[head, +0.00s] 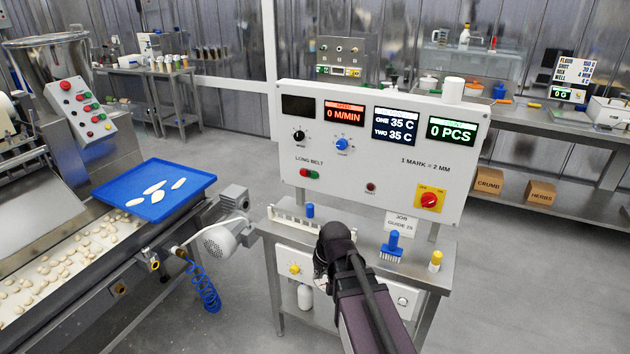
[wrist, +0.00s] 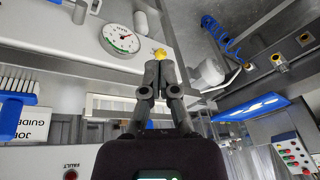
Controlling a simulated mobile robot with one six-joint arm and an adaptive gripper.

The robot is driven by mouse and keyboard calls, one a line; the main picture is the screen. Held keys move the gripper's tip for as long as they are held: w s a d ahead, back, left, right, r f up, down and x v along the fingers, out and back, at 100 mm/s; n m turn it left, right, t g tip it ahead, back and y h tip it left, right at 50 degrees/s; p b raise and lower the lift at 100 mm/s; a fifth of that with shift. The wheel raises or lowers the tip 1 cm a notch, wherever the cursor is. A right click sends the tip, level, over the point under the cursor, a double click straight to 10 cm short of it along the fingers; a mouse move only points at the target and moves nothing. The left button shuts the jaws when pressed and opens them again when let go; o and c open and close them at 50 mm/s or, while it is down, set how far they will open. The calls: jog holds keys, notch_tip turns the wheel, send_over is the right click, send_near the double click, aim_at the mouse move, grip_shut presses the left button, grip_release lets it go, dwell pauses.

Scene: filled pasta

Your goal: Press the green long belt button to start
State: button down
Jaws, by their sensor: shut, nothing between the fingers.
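The green long belt button (head: 315,174) sits at the lower left of the white control panel (head: 385,160), just right of a red button (head: 304,173) and under the words LONG BELT. The belt display (head: 344,113) reads 0 M/MIN. My gripper is shut and empty in the wrist view (wrist: 158,72), its fingers together, pointing towards a yellow knob (wrist: 160,54). In the head view my arm hides most of it; its wrist is below the panel, in front of the steel stand, apart from the green button. I cannot make out the green button in the wrist view.
The stand's shelf holds a blue brush (head: 391,246), a job guide card (head: 401,224) and a yellow-capped bottle (head: 435,261). A red rotary switch (head: 429,199) is at the panel's lower right. A conveyor with a blue tray (head: 152,190) stands to the left.

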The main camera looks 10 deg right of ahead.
aim_at(311, 176)
jog(key=w+r+m+t+b, duration=0.3)
jog(key=w+t, duration=0.3)
jog(key=w, duration=0.9)
jog(key=w+r+m+t+b, duration=0.2)
jog(key=w+r+t+b, duration=0.2)
jog(key=w, duration=1.2)
jog(key=t, duration=0.3)
jog(key=shift+w+a+m+y, duration=0.15)
jog(key=shift+w+m+y, duration=0.05)
jog(key=shift+m+y, duration=0.2)
jog(key=shift+w+d, duration=0.85)
jog(key=shift+w, duration=0.35)
jog(key=shift+w+d, duration=0.85)
jog(key=shift+w, duration=0.3)
jog(key=shift+w+d, duration=0.85)
jog(key=shift+w, duration=0.35)
jog(key=shift+w+d, duration=0.5)
jog(key=shift+w, duration=0.2)
jog(key=shift+s+a, duration=0.1)
jog(key=shift+s, duration=0.1)
jog(key=shift+s+a, duration=0.35)
jog(key=shift+s, duration=0.15)
